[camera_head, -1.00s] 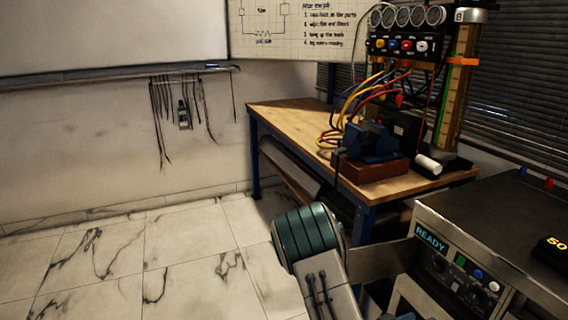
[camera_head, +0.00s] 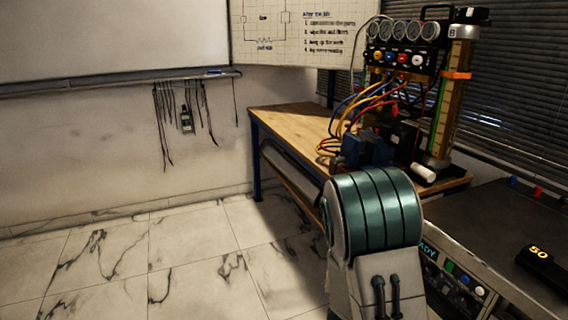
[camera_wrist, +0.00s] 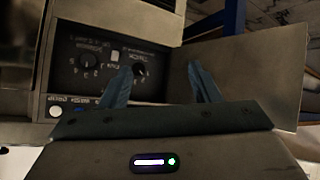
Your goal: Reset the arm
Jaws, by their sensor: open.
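My gripper (camera_wrist: 160,85) shows in the wrist view with its two blue fingers spread apart and nothing between them. Beyond the fingers is the front panel of a grey machine (camera_wrist: 85,62) with dark knobs, and a flat metal plate (camera_wrist: 262,72) stands to the right. In the head view my arm, with a teal banded joint, rises at the lower middle right. It hides part of the bench and the machine's front. My gripper itself is not visible in the head view.
A wooden bench (camera_head: 290,124) carries a blue vise (camera_head: 366,145), coloured hoses and a gauge rig (camera_head: 403,58). The grey machine (camera_head: 490,222) with a black "50" display (camera_head: 540,264) stands at the right. Open tiled floor (camera_head: 180,262) lies left. Leads (camera_head: 163,125) hang on the wall.

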